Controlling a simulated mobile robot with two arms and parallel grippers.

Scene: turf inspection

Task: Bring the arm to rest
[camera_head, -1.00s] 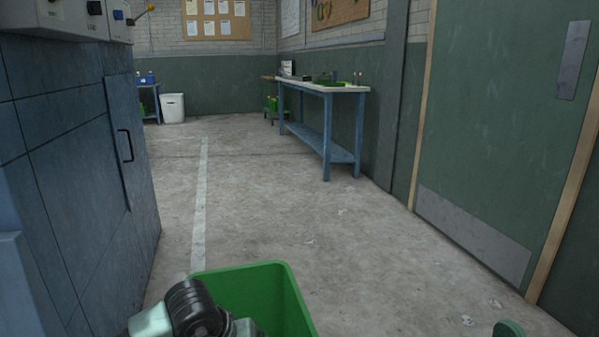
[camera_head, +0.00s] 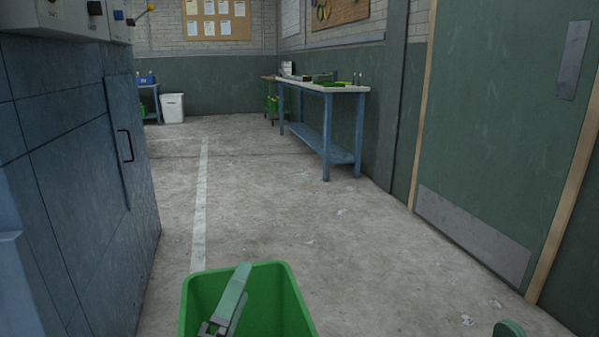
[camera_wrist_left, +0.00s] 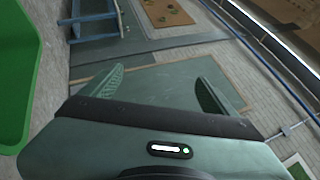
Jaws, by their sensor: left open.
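My left gripper (camera_head: 240,278) shows at the bottom of the head view, over the green bin (camera_head: 195,292). Its pale green finger points up and away, and the bin's rim surrounds it in the picture. In the left wrist view the gripper (camera_wrist_left: 158,72) has its two fingers spread wide with nothing between them. A green wall of the bin (camera_wrist_left: 22,70) fills the left edge of that view. The bin's floor is hidden or out of frame.
A blue cabinet (camera_head: 75,170) stands close on the left, and a green door (camera_head: 500,130) on the right. A blue workbench (camera_head: 320,88) with small items is against the far right wall. A white bin (camera_head: 172,108) stands at the back. The floor (camera_head: 270,200) between is clear.

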